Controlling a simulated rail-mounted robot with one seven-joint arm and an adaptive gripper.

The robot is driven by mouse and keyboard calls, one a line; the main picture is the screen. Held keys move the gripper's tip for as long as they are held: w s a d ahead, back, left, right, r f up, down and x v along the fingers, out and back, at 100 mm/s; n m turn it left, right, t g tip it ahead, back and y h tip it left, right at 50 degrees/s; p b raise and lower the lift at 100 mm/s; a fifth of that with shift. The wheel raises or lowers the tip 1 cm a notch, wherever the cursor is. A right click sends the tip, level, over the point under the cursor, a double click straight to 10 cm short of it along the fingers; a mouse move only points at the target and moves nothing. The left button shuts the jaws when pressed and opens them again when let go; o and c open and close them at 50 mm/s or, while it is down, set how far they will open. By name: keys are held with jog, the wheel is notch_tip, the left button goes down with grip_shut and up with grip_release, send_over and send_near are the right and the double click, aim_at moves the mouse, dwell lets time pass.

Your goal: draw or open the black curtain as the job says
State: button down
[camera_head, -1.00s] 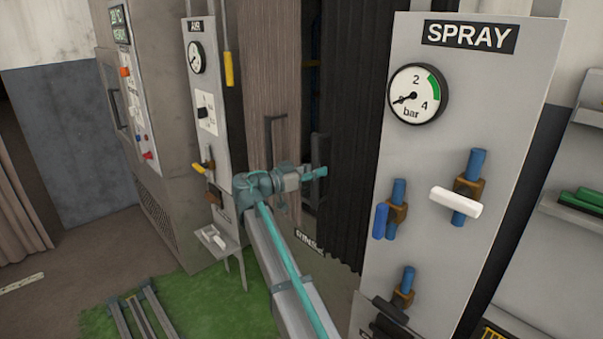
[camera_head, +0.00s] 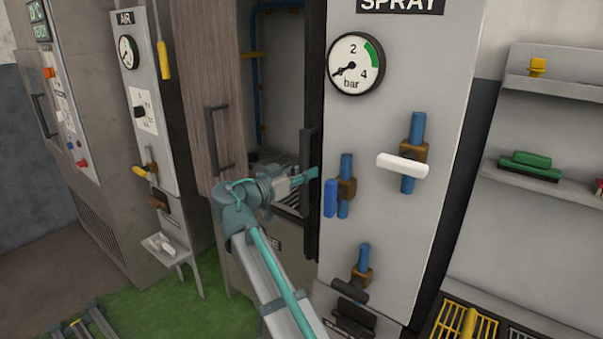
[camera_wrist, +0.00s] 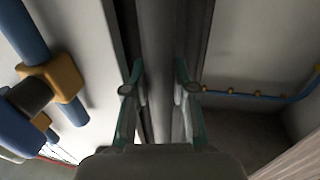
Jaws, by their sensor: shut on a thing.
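The black curtain (camera_head: 314,60) is bunched in a narrow dark strip at the right side of the cabinet opening, beside the SPRAY panel. Its dark upright handle bar (camera_head: 307,215) stands at that edge. My gripper (camera_head: 313,175) is at the bar. In the wrist view my gripper (camera_wrist: 160,85) has a finger on each side of the grey upright bar (camera_wrist: 158,40) and is shut on it. The cabinet opening (camera_head: 280,95) shows its inside, with a blue pipe and a grating low down. The contact between fingers and bar is small in the head view.
The SPRAY panel (camera_head: 455,90) stands close at right, with a gauge (camera_head: 355,63), blue valves and a white lever (camera_head: 402,165) sticking out. A brown ribbed panel (camera_head: 208,70) with a black handle stands left of the opening. Shelves (camera_head: 555,100) are at far right.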

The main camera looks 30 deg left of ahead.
jog(key=shift+d+f, duration=0.1)
jog(key=shift+d, duration=0.15)
jog(key=c, duration=0.9)
grip_release()
jog(key=shift+d, duration=0.1)
jog(key=shift+s, duration=0.15)
jog(key=v, duration=1.2)
